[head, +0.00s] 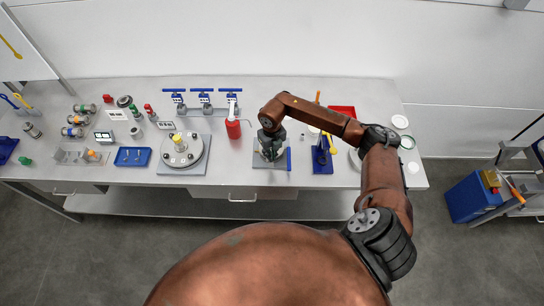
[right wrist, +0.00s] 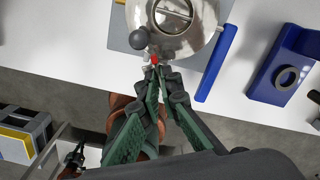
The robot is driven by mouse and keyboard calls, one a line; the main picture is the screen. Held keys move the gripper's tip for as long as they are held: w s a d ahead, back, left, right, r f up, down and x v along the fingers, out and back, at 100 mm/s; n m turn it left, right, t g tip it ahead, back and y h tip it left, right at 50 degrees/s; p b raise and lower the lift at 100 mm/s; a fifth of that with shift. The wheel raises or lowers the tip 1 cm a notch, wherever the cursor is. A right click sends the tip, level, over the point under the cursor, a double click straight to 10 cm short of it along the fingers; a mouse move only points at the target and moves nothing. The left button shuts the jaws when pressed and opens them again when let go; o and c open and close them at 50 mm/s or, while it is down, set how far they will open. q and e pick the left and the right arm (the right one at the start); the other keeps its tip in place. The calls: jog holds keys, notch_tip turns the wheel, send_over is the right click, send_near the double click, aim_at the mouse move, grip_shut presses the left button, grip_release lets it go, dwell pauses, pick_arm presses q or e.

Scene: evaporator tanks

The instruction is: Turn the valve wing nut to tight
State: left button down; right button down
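A steel tank (right wrist: 205,20) stands on a grey plate (right wrist: 125,30) at the front edge of the bench, with the plate also in the head view (head: 262,165). On its near side is a valve with a small red part and a pale metal part, which I take to be the wing nut (right wrist: 154,58); a dark ball (right wrist: 138,38) sits just beside it. My right gripper (right wrist: 159,72) has its green fingers converging at the nut, tips close together. I cannot tell whether they grip it. In the head view my right gripper (head: 270,147) covers most of the tank. My left gripper is not in view.
A blue bar (right wrist: 217,62) lies right of the tank, and a blue stand (head: 322,158) is farther right. The floor in front is open.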

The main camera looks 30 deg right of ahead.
jog(key=c, duration=2.2)
grip_release()
jog(key=shift+o, duration=0.2)
jog(key=shift+r, duration=0.1)
notch_tip(320, 180, up, 12)
